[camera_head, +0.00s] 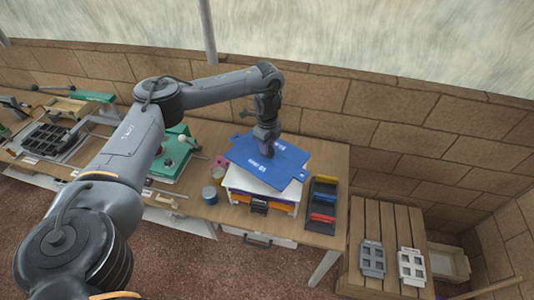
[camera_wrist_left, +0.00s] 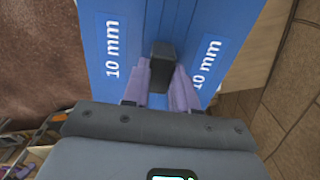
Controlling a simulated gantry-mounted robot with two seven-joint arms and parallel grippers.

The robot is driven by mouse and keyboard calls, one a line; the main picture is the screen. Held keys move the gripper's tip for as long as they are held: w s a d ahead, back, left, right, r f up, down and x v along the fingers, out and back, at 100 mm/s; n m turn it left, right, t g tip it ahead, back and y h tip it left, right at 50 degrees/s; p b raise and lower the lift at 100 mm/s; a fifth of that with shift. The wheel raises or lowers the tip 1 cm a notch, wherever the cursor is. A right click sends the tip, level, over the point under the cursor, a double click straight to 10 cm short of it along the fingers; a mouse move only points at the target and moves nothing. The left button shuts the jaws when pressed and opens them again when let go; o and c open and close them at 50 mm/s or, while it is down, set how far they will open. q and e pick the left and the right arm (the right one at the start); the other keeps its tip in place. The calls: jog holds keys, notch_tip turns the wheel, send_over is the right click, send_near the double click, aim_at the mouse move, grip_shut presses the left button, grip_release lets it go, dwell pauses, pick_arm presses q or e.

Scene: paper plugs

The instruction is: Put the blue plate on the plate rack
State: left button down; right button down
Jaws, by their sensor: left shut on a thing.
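The blue plate (camera_head: 287,170) is a flat sheet with white lettering; in the left wrist view (camera_wrist_left: 115,30) it reads "10 mm" on both sides of a dark central handle (camera_wrist_left: 162,62). My left gripper (camera_head: 267,147) points down at the plate's middle. Its purple fingers (camera_wrist_left: 163,85) are shut on the handle. The plate is over a stack with a white top (camera_head: 240,182) and orange and purple edges, which may be the plate rack. The plate hides much of this stack, and I cannot tell whether they touch. My right gripper is out of view.
A dark tray (camera_head: 309,222) with yellow, blue and red pieces stands right of the stack. Small cans (camera_head: 210,195) stand on its left, near a green machine (camera_head: 172,160). A slatted wooden table (camera_head: 390,228) with two grey holders is at the lower right. A brick wall runs behind.

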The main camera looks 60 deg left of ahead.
pick_arm(q)
notch_tip(320, 180, down, 4)
jog(key=shift+r+p, duration=0.2)
jog(key=shift+p, duration=0.1)
jog(key=shift+f, duration=0.1)
jog(key=shift+f, duration=0.15)
jog(key=c, duration=0.9)
grip_release()
